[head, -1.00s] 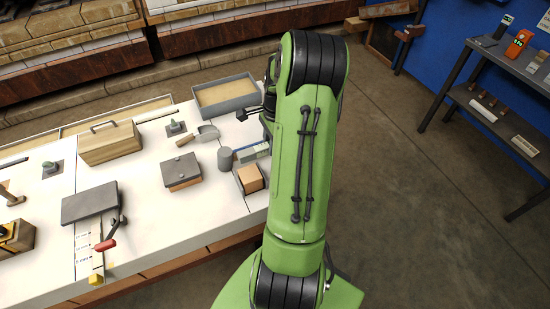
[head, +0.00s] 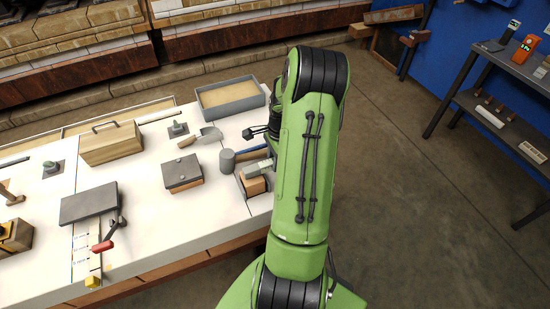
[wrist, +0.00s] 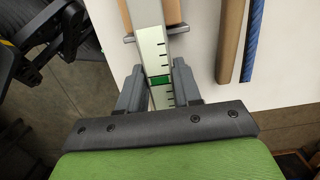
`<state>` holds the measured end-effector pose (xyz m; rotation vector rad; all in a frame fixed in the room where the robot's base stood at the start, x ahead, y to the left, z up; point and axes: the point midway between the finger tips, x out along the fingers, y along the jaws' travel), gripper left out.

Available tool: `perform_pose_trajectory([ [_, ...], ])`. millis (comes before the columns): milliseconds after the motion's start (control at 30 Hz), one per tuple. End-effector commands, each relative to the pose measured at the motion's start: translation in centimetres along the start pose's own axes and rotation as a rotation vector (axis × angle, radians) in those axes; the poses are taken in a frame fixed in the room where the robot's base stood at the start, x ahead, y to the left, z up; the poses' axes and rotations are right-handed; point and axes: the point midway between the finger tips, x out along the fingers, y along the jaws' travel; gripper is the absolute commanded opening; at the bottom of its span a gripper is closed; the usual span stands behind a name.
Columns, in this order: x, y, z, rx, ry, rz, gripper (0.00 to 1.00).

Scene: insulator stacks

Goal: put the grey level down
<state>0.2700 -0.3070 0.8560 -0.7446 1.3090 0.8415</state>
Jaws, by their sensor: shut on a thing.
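The grey level (wrist: 151,45) is a pale bar with black tick marks and a green band, seen in the wrist view. My gripper (wrist: 159,88) is shut on it, one finger on each side. In the head view the level (head: 257,169) shows just left of my green arm, over a small grey tray (head: 240,187) with a brown block (head: 255,186). My arm hides its right end and the fingertips there. I cannot tell whether the level touches the tray or block.
A grey cylinder (head: 227,160) and a lidded box (head: 183,173) stand left of the level. A larger grey tray (head: 230,97) and a scoop (head: 206,136) lie farther back. White tabletop (head: 220,210) is clear at the front. A shelf (head: 490,100) stands at the right.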

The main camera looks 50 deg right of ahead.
Motion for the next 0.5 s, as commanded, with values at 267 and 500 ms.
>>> perform_pose_trajectory([
  [267, -0.07, -0.01, 0.01, 0.0, 0.0, 0.0, 0.59],
  [500, -0.41, -0.02, 0.04, 0.0, 0.0, -0.001, 0.59],
])
